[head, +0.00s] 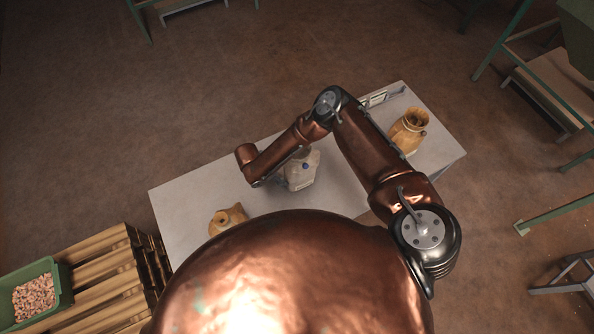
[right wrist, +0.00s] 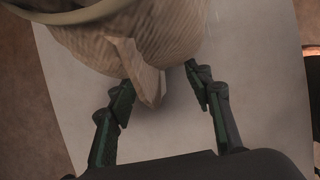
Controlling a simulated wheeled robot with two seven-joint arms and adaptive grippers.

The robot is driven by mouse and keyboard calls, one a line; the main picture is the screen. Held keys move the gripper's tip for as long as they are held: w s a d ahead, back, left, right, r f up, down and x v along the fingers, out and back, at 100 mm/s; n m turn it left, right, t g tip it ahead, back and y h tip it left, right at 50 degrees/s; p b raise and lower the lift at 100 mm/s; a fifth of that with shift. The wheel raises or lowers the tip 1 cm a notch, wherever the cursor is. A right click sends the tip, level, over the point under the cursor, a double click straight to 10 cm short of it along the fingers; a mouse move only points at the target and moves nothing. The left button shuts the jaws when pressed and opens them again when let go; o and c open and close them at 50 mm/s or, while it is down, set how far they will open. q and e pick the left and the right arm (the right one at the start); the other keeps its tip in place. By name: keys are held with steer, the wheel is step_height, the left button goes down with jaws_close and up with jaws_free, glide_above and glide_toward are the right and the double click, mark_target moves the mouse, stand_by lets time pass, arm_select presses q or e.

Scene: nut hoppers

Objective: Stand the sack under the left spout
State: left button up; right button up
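A tan, rumpled sack (head: 226,221) stands near the front left of the pale table; my copper body hides part of the table beside it. In the right wrist view a tan, ribbed sack (right wrist: 150,40) with a round rim and a pointed corner flap fills the top. My right gripper (right wrist: 158,82) is open there, its fingers apart with the flap reaching between their tips; contact cannot be told. In the head view my right arm bends over the table, and its fingers are hard to make out. No left gripper shows. No spout is clearly seen.
A brown round-mouthed container (head: 408,131) stands at the table's (head: 180,195) right. Wooden pallets (head: 105,275) and a green bin (head: 62,285) lie lower left. Green-framed stands (head: 545,85) are upper right.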

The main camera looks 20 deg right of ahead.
jaws_close()
stand_by(0.3)
stand_by(0.5)
